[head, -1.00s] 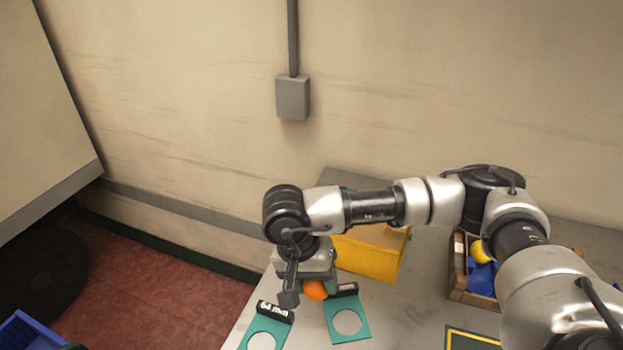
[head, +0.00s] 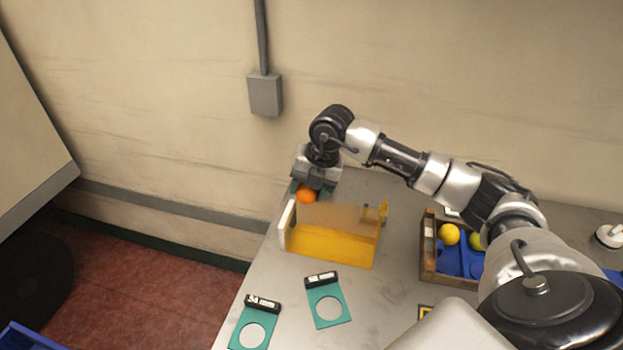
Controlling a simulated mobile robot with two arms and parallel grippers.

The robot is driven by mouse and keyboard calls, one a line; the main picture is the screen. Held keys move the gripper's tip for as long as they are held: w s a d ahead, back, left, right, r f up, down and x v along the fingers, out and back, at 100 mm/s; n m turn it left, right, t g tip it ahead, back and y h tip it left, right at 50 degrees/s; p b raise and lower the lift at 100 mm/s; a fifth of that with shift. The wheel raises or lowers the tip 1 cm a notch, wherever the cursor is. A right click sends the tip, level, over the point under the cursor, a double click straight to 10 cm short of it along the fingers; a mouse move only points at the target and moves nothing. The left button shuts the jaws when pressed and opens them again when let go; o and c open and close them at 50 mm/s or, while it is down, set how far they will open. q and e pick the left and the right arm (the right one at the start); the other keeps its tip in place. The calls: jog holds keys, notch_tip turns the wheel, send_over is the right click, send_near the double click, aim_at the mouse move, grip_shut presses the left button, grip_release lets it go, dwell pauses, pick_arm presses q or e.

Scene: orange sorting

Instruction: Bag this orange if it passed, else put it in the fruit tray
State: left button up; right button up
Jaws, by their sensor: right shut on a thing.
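The orange (head: 307,195) is in my right gripper (head: 310,190), which is shut on it. The gripper hangs beyond the back left part of a yellow open-topped box (head: 335,250), with the orange just above or behind its far edge; the exact gap cannot be told. Whether the yellow box is the bag is unclear. A wooden tray (head: 427,262) with blue inserts stands to the right and holds a yellow fruit (head: 449,234) and a greenish fruit (head: 476,241), partly hidden by my right arm. My left gripper is not in view.
A white round object (head: 609,236) is at the far right. The wall is close behind the table (head: 385,290).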

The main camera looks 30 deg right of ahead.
jog(key=shift+w+d+r+m, duration=0.15)
jog(key=shift+d+m, duration=0.3)
jog(key=shift+m, duration=0.35)
notch_tip(320, 180, down, 6)
jog(key=b, duration=0.4)
dwell(0.4)
jog(key=shift+f+b, duration=2.3)
jog(key=shift+f, duration=0.9)
jog(key=shift+f, duration=0.15)
